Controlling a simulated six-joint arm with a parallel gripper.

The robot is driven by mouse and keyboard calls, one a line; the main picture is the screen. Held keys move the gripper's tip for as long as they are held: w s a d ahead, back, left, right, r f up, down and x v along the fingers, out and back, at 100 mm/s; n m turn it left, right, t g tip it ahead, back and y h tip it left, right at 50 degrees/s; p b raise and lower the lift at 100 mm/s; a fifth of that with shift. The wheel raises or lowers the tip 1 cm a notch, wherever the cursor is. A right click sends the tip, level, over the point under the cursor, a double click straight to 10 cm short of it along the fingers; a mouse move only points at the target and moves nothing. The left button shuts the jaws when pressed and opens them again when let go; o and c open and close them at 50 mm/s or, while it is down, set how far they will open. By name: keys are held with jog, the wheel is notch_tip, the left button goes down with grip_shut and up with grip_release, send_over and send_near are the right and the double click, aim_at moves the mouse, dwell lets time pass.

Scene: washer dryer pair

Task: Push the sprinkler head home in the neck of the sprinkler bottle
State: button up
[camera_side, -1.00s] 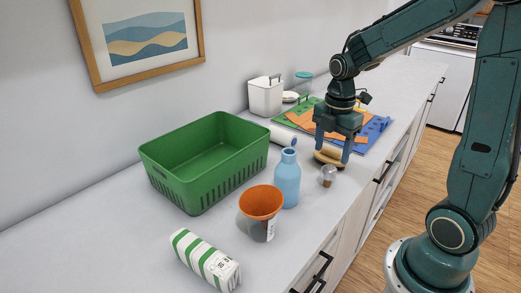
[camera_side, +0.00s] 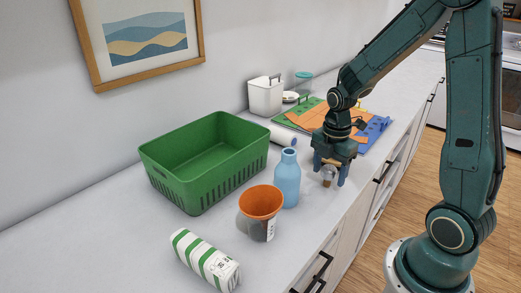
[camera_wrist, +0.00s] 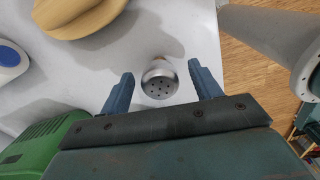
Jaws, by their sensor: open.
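The sprinkler head (camera_side: 328,175) is a small metal cap with a holed top, standing on the counter near its front edge. In the wrist view the sprinkler head (camera_wrist: 159,80) lies between the fingertips of my gripper (camera_wrist: 160,82), with a gap on each side. My gripper (camera_side: 328,176) is open and low over it, pointing down. The sprinkler bottle (camera_side: 287,182) is light blue and upright, just left of my gripper in the side view. The bottle is out of the wrist view.
A green basket (camera_side: 166,187) stands at the wall. A wooden item (camera_wrist: 80,15) lies near the head.

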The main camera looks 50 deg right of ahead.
aim_at(329, 168)
jog(key=shift+f, duration=1.1)
jog(key=c, duration=1.1)
jog(key=shift+o, duration=0.2)
jog(key=shift+r, duration=0.1)
notch_tip(329, 168, up, 20)
jog(key=shift+a, duration=0.1)
jog(key=w+a+n, duration=0.1)
jog(key=w+a, duration=0.4)
jog(key=a, duration=0.6)
jog(key=shift+w+a+r, duration=0.2)
jog(key=shift+a+r, duration=0.1)
jog(key=shift+r, duration=0.15)
